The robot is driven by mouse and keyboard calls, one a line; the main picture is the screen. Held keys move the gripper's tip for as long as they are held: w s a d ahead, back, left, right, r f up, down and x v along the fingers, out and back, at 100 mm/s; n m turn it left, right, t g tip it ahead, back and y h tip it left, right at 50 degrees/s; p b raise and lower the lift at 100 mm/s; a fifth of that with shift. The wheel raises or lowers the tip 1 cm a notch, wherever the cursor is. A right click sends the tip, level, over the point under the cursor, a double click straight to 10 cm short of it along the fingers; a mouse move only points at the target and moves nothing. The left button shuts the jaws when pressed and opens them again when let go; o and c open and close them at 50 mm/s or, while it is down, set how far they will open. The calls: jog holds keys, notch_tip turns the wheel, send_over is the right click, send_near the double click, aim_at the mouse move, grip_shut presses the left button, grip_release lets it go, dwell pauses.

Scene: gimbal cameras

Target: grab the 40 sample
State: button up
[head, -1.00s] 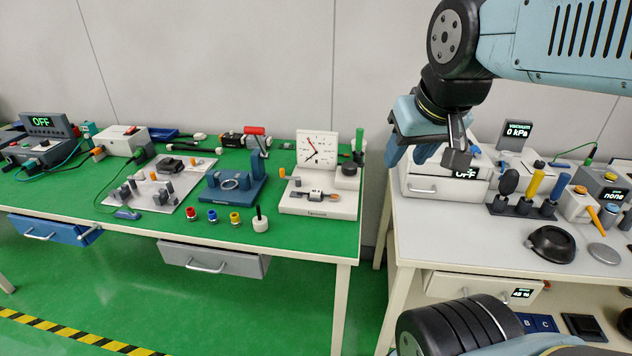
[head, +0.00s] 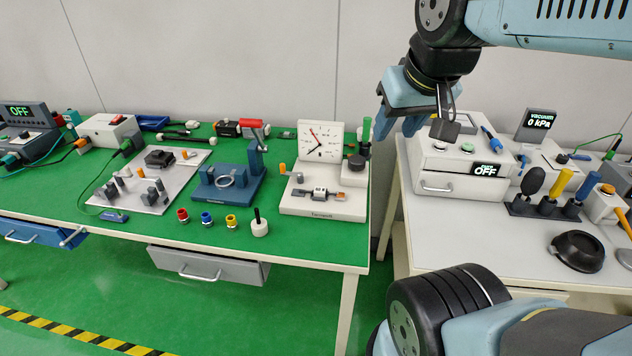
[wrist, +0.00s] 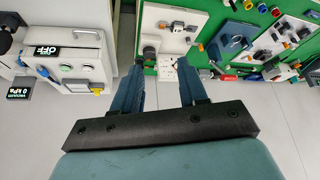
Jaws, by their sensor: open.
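No label reading 40 is legible in any view, so I cannot tell which piece is the 40 sample. On the green bench, a white test stand with a dial gauge (head: 320,142) carries a small grey piece (head: 320,194) on its base. Small red (head: 182,215), blue (head: 206,219) and yellow (head: 231,221) ringed pieces stand in front. My gripper (head: 397,125) is open and empty, high above the gap between the benches. In the wrist view its fingers (wrist: 158,70) are apart, with the white stand (wrist: 172,30) partly behind them.
A white box marked OFF (head: 460,168) and a black rack with a yellow-handled tool (head: 559,187) stand on the right bench. A blue fixture (head: 228,185) and a grey plate of posts (head: 150,180) fill the green bench. A grey drawer (head: 208,265) hangs below. Green floor lies in front.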

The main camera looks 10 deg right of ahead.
jog(key=shift+o, duration=0.6)
jog(key=shift+w+a, duration=0.1)
jog(key=shift+a, duration=0.05)
jog(key=m+g, duration=0.6)
jog(key=m, duration=1.6)
send_over(337, 193)
notch_tip(337, 193, down, 20)
notch_tip(337, 193, down, 13)
jog(key=shift+f, duration=0.2)
jog(key=shift+c, duration=0.2)
grip_shut()
